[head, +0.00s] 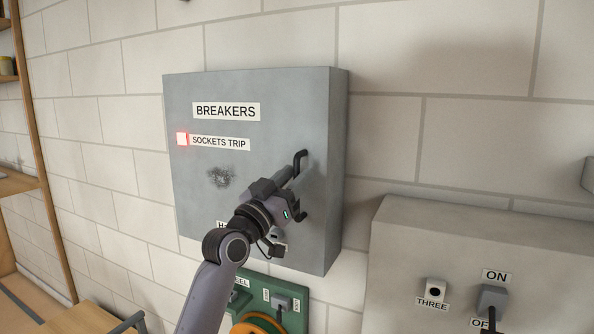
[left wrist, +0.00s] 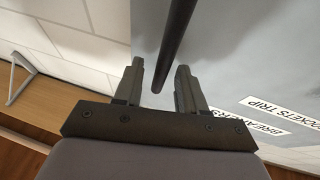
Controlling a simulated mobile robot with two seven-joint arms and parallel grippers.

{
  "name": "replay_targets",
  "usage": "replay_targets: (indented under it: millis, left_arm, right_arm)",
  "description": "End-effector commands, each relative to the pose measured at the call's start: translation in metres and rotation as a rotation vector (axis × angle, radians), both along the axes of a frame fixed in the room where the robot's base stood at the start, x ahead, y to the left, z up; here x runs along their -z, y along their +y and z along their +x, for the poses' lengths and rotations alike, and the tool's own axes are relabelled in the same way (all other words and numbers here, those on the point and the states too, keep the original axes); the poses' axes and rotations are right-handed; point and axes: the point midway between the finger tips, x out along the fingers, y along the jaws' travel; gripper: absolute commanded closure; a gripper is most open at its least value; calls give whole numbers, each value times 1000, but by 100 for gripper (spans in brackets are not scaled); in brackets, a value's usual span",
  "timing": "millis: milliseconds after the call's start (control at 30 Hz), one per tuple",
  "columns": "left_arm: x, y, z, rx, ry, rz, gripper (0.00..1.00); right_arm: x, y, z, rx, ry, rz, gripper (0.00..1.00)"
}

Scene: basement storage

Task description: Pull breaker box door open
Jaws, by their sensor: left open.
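The grey breaker box (head: 250,95) hangs on the wall, and its front door looks closed. It carries a BREAKERS label (head: 226,112) and a lit red lamp (head: 182,139) beside a SOCKETS TRIP label. A black bar handle (head: 301,157) stands near the right edge of the door. My left gripper (head: 292,174) is in front of the handle and hides its middle. In the left wrist view the open fingers (left wrist: 158,85) stand on both sides of the dark handle bar (left wrist: 177,45), with gaps visible. My right gripper is not in view.
A second grey box (head: 470,245) with a THREE socket and an ON switch juts out at lower right. A green panel (head: 275,285) with an orange wheel is below the breaker box. Wooden shelving (head: 35,130) stands at the left edge.

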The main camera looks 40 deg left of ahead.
Motion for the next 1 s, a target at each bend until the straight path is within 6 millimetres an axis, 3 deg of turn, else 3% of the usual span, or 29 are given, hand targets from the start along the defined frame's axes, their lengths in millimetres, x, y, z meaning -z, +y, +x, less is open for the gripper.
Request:
replay_targets:
  millis: [433, 467, 567, 600, 1000]
  left_arm:
    - [-4, 1, 12, 0, 0, 0, 60]
    - [-4, 1, 12, 0, 0, 0, 63]
    - [-4, 1, 12, 0, 0, -1, 96]
    - [-4, 1, 12, 0, 1, -1, 100]
    - [-2, 0, 12, 17, 1, 1, 100]
  right_arm:
    - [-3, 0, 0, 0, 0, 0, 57]
    - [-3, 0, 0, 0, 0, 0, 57]
    - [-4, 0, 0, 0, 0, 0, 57]
    - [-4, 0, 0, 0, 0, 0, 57]
    - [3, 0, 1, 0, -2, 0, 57]
